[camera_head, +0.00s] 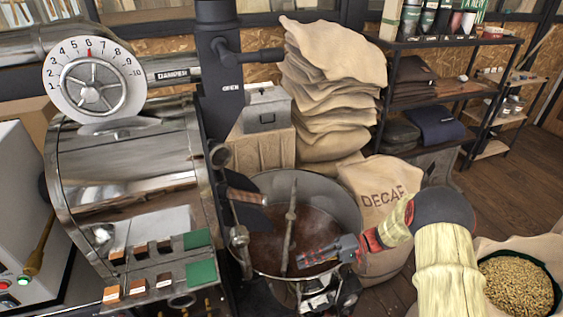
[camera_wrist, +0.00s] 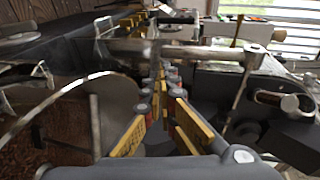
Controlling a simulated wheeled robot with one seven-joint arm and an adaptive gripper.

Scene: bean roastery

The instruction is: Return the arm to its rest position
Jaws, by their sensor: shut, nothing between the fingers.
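My arm comes in from the lower right in the head view, and my gripper (camera_head: 318,256) reaches over the cooling tray (camera_head: 352,203) of the roaster. The gripper is shut and empty, pointing left. In the wrist view, my gripper (camera_wrist: 160,95) has its yellow-padded fingers drawn together at the tips. They point toward metal parts of the roaster. The cooling tray's brown contents show at the left of the wrist view. I cannot tell from the frames how far the fingers are from the metal parts.
The roaster drum (camera_head: 130,190) with a dial (camera_head: 92,85) stands at the left. A DECAF sack (camera_head: 380,190) stands just behind my arm. Stacked sacks (camera_head: 330,90) and a shelf (camera_head: 455,42) are at the back. A sack of pale beans (camera_head: 517,284) is at the lower right.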

